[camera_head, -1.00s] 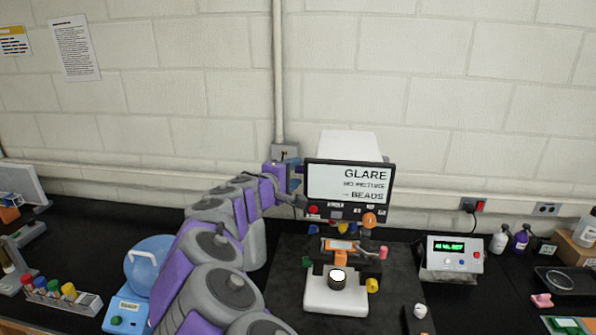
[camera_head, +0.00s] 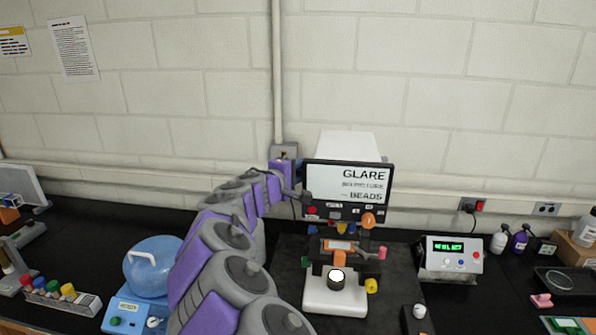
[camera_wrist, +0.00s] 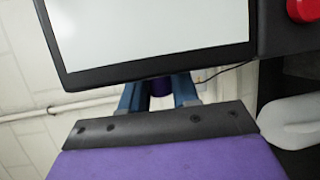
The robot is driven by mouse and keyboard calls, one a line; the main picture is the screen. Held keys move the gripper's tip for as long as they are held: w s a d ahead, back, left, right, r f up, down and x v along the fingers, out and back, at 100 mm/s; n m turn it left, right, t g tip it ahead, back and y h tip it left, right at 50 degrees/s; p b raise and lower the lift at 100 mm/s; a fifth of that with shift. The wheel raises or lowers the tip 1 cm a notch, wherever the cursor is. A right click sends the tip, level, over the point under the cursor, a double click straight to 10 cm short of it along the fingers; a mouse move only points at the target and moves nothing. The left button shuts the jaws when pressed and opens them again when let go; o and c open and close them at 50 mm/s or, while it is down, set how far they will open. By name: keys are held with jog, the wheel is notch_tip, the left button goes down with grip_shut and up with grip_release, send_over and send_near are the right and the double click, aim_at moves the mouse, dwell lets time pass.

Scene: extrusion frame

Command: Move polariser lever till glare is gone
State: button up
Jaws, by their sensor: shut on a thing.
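The monitor (camera_head: 347,183) stands behind the white microscope (camera_head: 335,292) and reads GLARE, with smaller lines and BEADS below. Its pale screen also fills the top of the wrist view (camera_wrist: 150,30). My gripper (camera_head: 299,172) is at the monitor's left edge in the head view. In the wrist view its blue fingers (camera_wrist: 160,92) run up behind the monitor's lower edge, with a dark purple piece between them. The fingertips are hidden there. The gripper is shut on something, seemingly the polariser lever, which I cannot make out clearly.
A green-display box (camera_head: 452,258) stands right of the microscope. A blue round vessel (camera_head: 152,268) and a rack of coloured caps (camera_head: 62,296) are at the left, close to my arm. A wall conduit (camera_head: 278,75) rises behind my gripper.

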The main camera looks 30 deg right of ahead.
jog(key=shift+s+d, duration=0.1)
jog(key=shift+d, duration=0.05)
grip_shut()
jog(key=shift+f, duration=0.1)
jog(key=p, duration=0.2)
jog(key=r+g+y+p, duration=0.1)
jog(key=p, duration=0.2)
jog(key=shift+d+r+p, duration=0.15)
jog(key=shift+r+p, duration=0.15)
jog(key=y+p, duration=0.1)
jog(key=p, duration=0.2)
jog(key=w+r+n+g+y+p, duration=0.1)
jog(key=p, duration=0.3)
jog(key=shift+d+g, duration=0.3)
jog(key=shift+f, duration=0.2)
